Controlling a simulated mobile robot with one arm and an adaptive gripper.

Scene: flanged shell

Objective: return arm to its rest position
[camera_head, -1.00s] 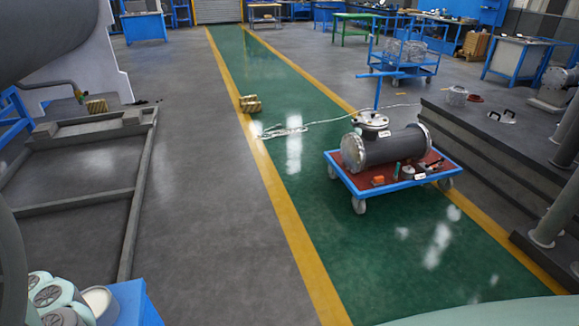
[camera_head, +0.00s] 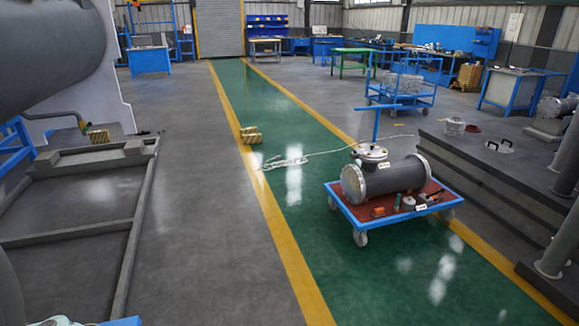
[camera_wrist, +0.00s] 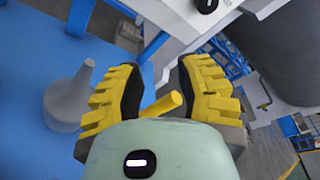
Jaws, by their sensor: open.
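My gripper (camera_wrist: 158,76) shows in the wrist view, its two yellow, ridged fingers spread apart with dark inner pads. A short yellow rod (camera_wrist: 162,106) shows between the fingers; I cannot tell whether it is a separate thing or what it belongs to. Neither finger visibly closes on it. A grey funnel-shaped thing (camera_wrist: 68,100) stands on a blue surface (camera_wrist: 30,150) left of the gripper. In the head view my gripper is not visible. The grey flanged shell (camera_head: 392,178) lies on a blue-framed cart (camera_head: 350,213), far from my gripper.
In the wrist view a large grey cylinder (camera_wrist: 285,50) is at the upper right. In the head view, a grey floor frame (camera_head: 60,240) lies left and a dark stepped platform (camera_head: 480,170) stands right. The green lane (camera_head: 300,215) is clear before the cart. Workbenches line the back.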

